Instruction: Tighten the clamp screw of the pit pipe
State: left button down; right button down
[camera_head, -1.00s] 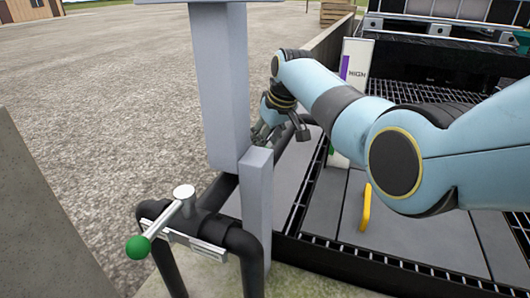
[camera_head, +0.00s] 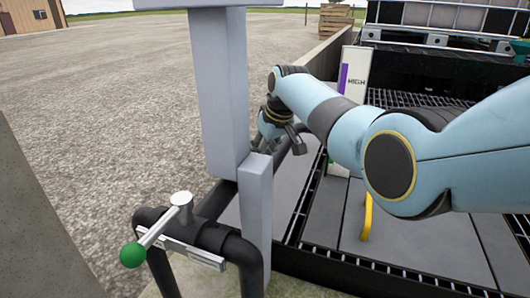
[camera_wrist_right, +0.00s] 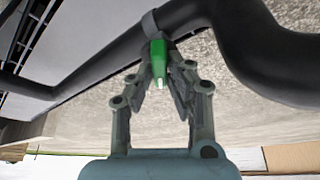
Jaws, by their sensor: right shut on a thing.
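In the right wrist view, a green screw handle (camera_wrist_right: 158,60) with a pale tip stands at a grey clamp band (camera_wrist_right: 150,24) around a black pipe (camera_wrist_right: 95,62). My right gripper (camera_wrist_right: 164,80) has its fingers closed on the green handle. In the head view, my right gripper (camera_head: 270,146) is low behind the grey post, beside the dark pipe. The post partly hides it, and the green handle cannot be seen there. My left gripper is in neither view.
A grey post (camera_head: 257,205) stands in front of my right gripper. Nearer, a black pipe loop (camera_head: 240,250) carries a lever with a green ball (camera_head: 132,255). A concrete wall (camera_head: 35,215) is at left. A white sign (camera_head: 353,85) and yellow handle (camera_head: 367,215) stand by grey plates at right.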

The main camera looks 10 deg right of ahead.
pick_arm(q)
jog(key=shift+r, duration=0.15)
pick_arm(e)
jog(key=shift+r+m+h+p, duration=0.1)
jog(key=shift+m+h+p, duration=0.2)
jog(key=shift+m+p, duration=0.3)
jog(key=shift+a+m+h+p, duration=0.1)
jog(key=shift+m+h+p, duration=0.35)
jog(key=shift+m, duration=0.55)
jog(key=shift+m+h, duration=0.25)
jog(key=shift+m, duration=0.55)
jog(key=shift+m+h, duration=0.3)
jog(key=shift+m, duration=0.6)
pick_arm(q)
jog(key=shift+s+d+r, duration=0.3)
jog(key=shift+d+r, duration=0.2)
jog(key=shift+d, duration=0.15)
pick_arm(e)
jog(key=shift+m, duration=0.3)
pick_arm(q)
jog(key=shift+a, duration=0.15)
